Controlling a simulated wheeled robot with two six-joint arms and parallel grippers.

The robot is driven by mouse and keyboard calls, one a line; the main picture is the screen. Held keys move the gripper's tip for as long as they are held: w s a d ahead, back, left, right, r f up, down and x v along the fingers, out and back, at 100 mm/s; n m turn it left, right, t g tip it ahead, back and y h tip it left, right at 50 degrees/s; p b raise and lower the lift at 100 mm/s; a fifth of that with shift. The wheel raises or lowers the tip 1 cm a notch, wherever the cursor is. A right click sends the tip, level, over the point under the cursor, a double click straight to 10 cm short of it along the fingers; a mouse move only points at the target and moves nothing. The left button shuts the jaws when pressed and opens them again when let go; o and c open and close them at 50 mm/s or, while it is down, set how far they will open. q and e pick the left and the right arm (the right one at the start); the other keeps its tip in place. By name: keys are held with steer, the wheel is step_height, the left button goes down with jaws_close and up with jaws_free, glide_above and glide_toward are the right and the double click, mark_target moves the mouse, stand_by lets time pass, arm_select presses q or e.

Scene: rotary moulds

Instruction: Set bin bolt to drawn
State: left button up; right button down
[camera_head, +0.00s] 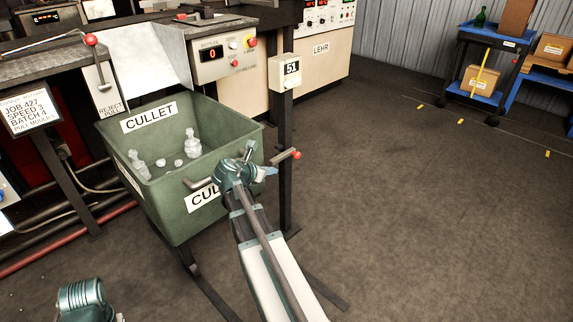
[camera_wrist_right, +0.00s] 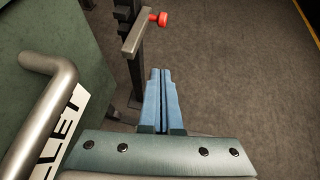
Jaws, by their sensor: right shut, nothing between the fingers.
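The bin bolt (camera_head: 283,157) is a short grey bar with a red knob, mounted on the dark post just right of the green CULLET bin (camera_head: 178,213). In the right wrist view the bolt's bar (camera_wrist_right: 137,34) slants up to its red knob (camera_wrist_right: 159,19), beyond my fingertips. My right gripper (camera_head: 272,171) is shut and empty, just below and left of the knob, apart from it. Its blue fingers (camera_wrist_right: 161,75) lie together in the wrist view. Part of my left arm shows at the lower left of the head view, but its fingers are out of view.
The bin's grey handle (camera_head: 203,182) is close to the left of my right gripper, also seen in the wrist view (camera_wrist_right: 42,110).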

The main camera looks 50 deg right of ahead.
steer(key=w+d+f+b, duration=0.2)
steer(key=d+f+b, duration=0.1)
steer(key=d, duration=0.8)
steer(key=shift+d+f, duration=0.2)
steer(key=shift+d, duration=0.2)
steer(key=d, duration=0.6)
steer(key=shift+d, duration=0.3)
